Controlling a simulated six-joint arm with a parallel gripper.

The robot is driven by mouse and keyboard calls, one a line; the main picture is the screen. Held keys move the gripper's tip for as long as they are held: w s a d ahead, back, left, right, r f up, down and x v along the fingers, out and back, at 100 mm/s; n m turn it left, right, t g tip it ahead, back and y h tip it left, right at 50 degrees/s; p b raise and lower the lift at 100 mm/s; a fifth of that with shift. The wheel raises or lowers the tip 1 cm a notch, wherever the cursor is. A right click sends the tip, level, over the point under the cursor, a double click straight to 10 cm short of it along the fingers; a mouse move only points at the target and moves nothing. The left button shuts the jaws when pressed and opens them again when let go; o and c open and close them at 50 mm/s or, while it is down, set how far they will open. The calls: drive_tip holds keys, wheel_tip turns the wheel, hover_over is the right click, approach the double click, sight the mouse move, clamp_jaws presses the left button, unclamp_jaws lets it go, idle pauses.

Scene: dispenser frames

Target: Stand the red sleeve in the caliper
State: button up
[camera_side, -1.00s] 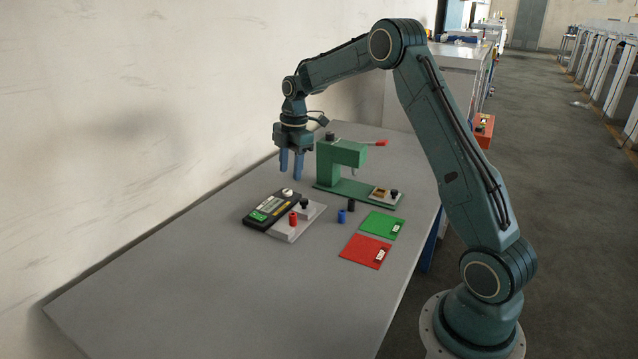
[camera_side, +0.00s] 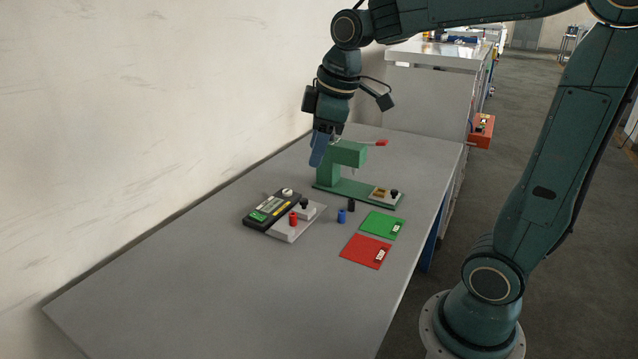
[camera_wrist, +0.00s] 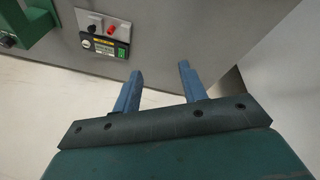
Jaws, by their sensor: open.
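The red sleeve (camera_side: 293,219) stands upright on the light grey plate of a black device with a display and a green label, which I take to be the caliper (camera_side: 260,222). A black knob stands beside it on the plate. In the wrist view the red sleeve (camera_wrist: 111,30) and the caliper (camera_wrist: 104,48) show at the top, beyond my fingertips. My gripper (camera_side: 317,162) is raised and tilted near the green press, well apart from the sleeve. In the wrist view my gripper (camera_wrist: 160,70) is open, with nothing between its fingers.
A green press (camera_side: 345,170) with a red-tipped lever stands behind the caliper. A blue sleeve (camera_side: 342,216) and a black one (camera_side: 351,205) stand to the right, near a green mat (camera_side: 378,223) and a red mat (camera_side: 362,250). The near table is clear; a wall runs along the left.

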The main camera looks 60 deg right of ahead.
drive_tip(key=s+a+f+m+t, duration=0.1)
drive_tip(key=s+a+m, duration=0.1)
drive_tip(key=s, duration=0.5)
drive_tip(key=s+a+f+m+t, duration=0.1)
drive_tip(key=s+m, duration=0.3)
drive_tip(key=s, duration=0.4)
drive_tip(key=shift+a+f, duration=0.15)
drive_tip(key=shift+a, duration=0.65)
